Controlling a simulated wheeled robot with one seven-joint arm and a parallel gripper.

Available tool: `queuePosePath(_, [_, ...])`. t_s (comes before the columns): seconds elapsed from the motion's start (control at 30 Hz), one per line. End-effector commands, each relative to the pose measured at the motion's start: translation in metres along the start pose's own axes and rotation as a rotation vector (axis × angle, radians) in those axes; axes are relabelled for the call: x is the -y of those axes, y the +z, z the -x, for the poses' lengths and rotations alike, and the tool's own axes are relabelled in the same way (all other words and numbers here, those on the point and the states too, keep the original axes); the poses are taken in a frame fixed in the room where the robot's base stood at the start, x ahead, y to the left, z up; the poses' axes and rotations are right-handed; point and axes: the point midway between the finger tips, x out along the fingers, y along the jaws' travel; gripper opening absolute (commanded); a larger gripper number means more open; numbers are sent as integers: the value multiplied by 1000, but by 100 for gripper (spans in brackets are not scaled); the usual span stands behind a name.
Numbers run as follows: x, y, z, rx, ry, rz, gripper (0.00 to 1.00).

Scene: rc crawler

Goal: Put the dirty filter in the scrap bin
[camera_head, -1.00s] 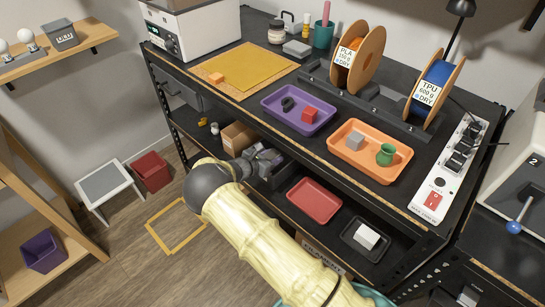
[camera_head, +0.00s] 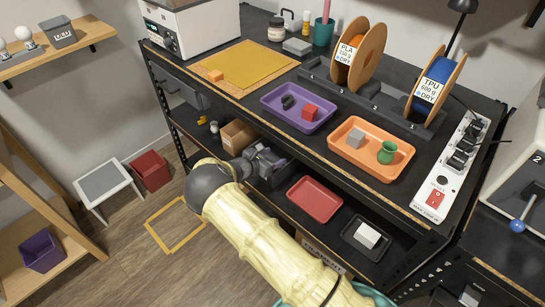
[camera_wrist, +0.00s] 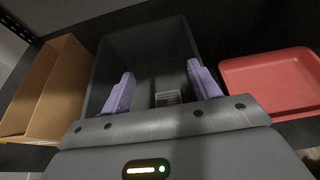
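A small pale grey ribbed block (camera_wrist: 168,97), which looks like a filter, lies in the bottom of a deep dark grey bin (camera_wrist: 105,65). The bin stands on the lower shelf; I cannot read any label on it. My gripper (camera_wrist: 160,78) points into this bin. Its two purple fingers are spread wide and empty, with the block beyond and between them, apart from both. In the head view my gripper (camera_head: 268,160) is at the lower shelf's front, hiding much of the bin.
A cardboard box (camera_wrist: 45,88) is left of the bin; a red tray (camera_wrist: 270,80) is right. A black tray (camera_head: 383,246) holds a white block (camera_head: 367,235). A dark red bin (camera_head: 151,171) stands on the floor. The tabletop (camera_head: 330,117) overhangs the shelf.

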Motion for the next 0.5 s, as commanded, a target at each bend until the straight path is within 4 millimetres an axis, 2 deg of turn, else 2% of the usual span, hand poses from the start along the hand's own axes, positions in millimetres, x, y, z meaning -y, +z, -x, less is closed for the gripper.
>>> queuePosePath(0.17, [-1, 2, 2, 0, 1, 0, 62])
queuePosePath(0.33, [0, 15, 7, 0, -1, -1, 62])
queuePosePath(0.5, [1, 13, 38, -1, -3, -2, 62])
